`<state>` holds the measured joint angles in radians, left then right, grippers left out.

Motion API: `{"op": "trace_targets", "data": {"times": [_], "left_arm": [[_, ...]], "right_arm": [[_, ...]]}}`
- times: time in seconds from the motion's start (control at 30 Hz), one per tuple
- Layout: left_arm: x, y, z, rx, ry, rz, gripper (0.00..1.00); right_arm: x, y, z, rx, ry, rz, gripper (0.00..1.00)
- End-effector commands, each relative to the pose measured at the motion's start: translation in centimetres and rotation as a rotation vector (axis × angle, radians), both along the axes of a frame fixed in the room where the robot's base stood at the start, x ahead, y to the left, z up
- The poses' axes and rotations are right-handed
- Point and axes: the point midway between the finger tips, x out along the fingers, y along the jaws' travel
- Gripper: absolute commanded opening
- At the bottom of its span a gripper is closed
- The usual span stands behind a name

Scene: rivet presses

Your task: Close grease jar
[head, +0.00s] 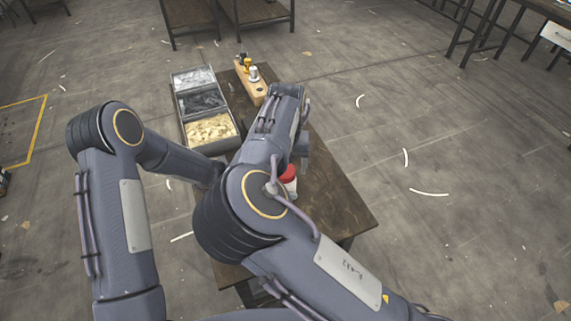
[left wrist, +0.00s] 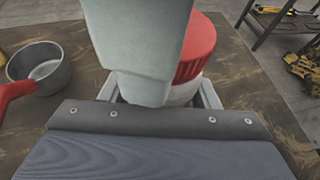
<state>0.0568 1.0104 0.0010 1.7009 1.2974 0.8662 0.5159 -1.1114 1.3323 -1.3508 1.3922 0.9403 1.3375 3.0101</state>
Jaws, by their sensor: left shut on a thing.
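The grease jar (head: 291,187) stands on the brown table with its red lid (head: 289,173) at its top, partly hidden by my right arm. In the left wrist view, the white jar body (left wrist: 183,93) sits between the fingers of my left gripper (left wrist: 162,95), which is shut on it. The ribbed red lid (left wrist: 199,50) is at the top of the jar; I cannot tell how tightly it sits. A pale grey part of my right gripper (left wrist: 138,45) covers the lid's left side. Its fingertips are hidden, so its opening cannot be told.
A metal pot (left wrist: 40,68) with a red handle stands left of the jar. A bin (head: 209,146) with compartments and a wooden block (head: 251,88) holding small items are at the table's far end. The table's right side (head: 340,203) is clear.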

Motion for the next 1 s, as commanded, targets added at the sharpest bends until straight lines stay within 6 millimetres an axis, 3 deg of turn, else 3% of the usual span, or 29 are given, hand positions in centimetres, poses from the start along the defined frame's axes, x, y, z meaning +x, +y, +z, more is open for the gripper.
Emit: {"op": "trace_targets", "data": {"times": [0.27, 0.63, 1.0], "left_arm": [[-0.1, -0.1, 0.0, 0.000, 0.001, -0.004, 0.00], [-0.2, -0.1, 0.0, -0.001, 0.000, -0.005, 0.00], [-0.2, -0.2, 0.0, -0.001, 0.000, -0.005, 0.00]], "right_arm": [[0.0, 0.1, 0.2, 0.002, -0.002, 0.002, 0.72], [0.0, 0.1, 4.3, 0.002, -0.002, 0.002, 0.72], [0.0, 0.1, 4.5, 0.000, 0.000, 0.013, 0.69]]}}
